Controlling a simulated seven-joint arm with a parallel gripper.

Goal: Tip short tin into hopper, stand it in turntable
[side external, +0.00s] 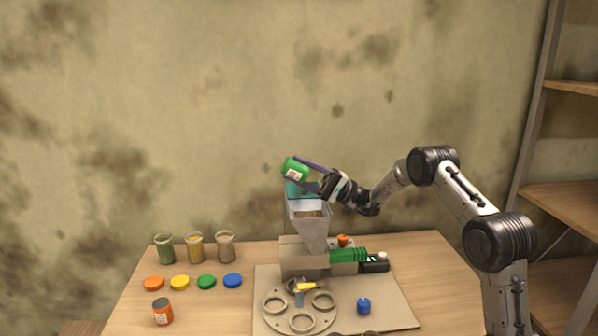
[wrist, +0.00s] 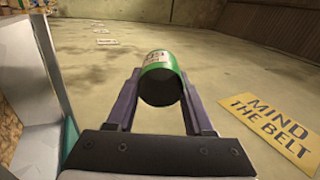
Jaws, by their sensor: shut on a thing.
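A green tin (side external: 295,169) with a pale label is held tilted just above the hopper (side external: 309,208). My gripper (side external: 309,165) is shut on it. In the wrist view the tin (wrist: 160,68) sits between the two purple fingers of my gripper (wrist: 160,90), and its open mouth looks dark inside. The hopper's pale wall (wrist: 38,140) shows at the left of the wrist view, with tan bits in view at that edge. The turntable (side external: 285,323) is a beige disc with several round rings, on the board in front of the hopper.
An orange tin (side external: 162,312) stands at the table's front left. Several coloured lids (side external: 207,282) lie in a row, with three filled glasses (side external: 195,247) behind. A blue knob (side external: 364,306) is on the board (side external: 395,312). A shelf (side external: 570,200) stands at the right.

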